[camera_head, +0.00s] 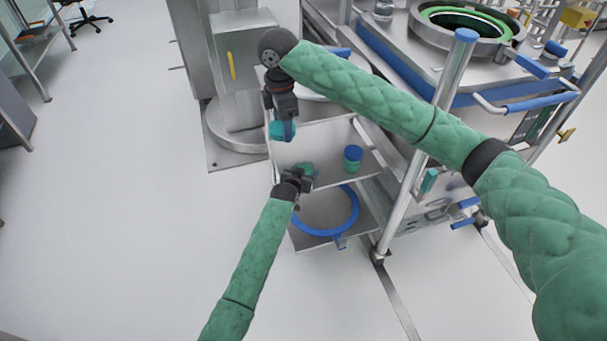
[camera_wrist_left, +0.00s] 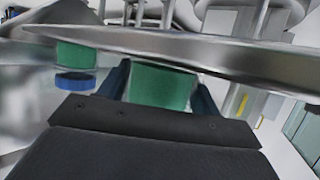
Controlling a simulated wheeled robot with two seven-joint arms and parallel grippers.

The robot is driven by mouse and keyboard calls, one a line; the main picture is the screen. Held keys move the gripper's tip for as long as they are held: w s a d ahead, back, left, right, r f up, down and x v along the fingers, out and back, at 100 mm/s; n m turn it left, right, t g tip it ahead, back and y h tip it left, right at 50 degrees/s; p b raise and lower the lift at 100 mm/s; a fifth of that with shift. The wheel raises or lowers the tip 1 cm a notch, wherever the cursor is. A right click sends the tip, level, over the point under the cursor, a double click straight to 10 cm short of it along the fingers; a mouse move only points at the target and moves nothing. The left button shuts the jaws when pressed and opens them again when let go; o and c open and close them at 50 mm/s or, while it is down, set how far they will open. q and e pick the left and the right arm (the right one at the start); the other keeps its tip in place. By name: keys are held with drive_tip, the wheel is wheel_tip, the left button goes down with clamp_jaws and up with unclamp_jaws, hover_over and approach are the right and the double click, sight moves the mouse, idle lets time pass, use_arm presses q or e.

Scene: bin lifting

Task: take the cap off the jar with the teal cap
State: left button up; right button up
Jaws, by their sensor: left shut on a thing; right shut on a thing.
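My left gripper (camera_head: 303,175) is shut on a green jar (camera_head: 306,168) at the front-left part of the steel shelf. In the left wrist view the jar (camera_wrist_left: 163,88) sits between the two dark blue fingers, close to the shelf edge; its lower part in that picture is hidden by the gripper. My right gripper (camera_head: 283,127) hangs pointing down, shut on a teal cap (camera_head: 276,130). The cap is above and apart from the jar, near the shelf's left side. The jar's top is too small to make out clearly.
A second green jar with a blue cap (camera_head: 353,157) stands on the shelf (camera_head: 325,142) to the right; it also shows in the left wrist view (camera_wrist_left: 76,68). A blue ring (camera_head: 326,233) lies on the lower shelf. A metal post (camera_head: 420,160) stands right. Open floor lies left.

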use_arm(q)
drive_tip(key=shift+s+d+r, duration=0.1)
drive_tip(key=shift+s+r, duration=0.1)
drive_tip(key=shift+s, duration=0.05)
use_arm(e)
drive_tip(key=shift+s+d+r, duration=0.15)
drive_tip(key=shift+s+r, duration=0.1)
drive_tip(key=shift+r, duration=0.05)
use_arm(q)
drive_tip(key=o, duration=1.5)
drive_tip(key=shift+w+f, duration=0.1)
drive_tip(key=shift+f, duration=0.15)
use_arm(e)
drive_tip(key=shift+w+f, duration=0.15)
use_arm(q)
drive_tip(key=shift+r, duration=0.15)
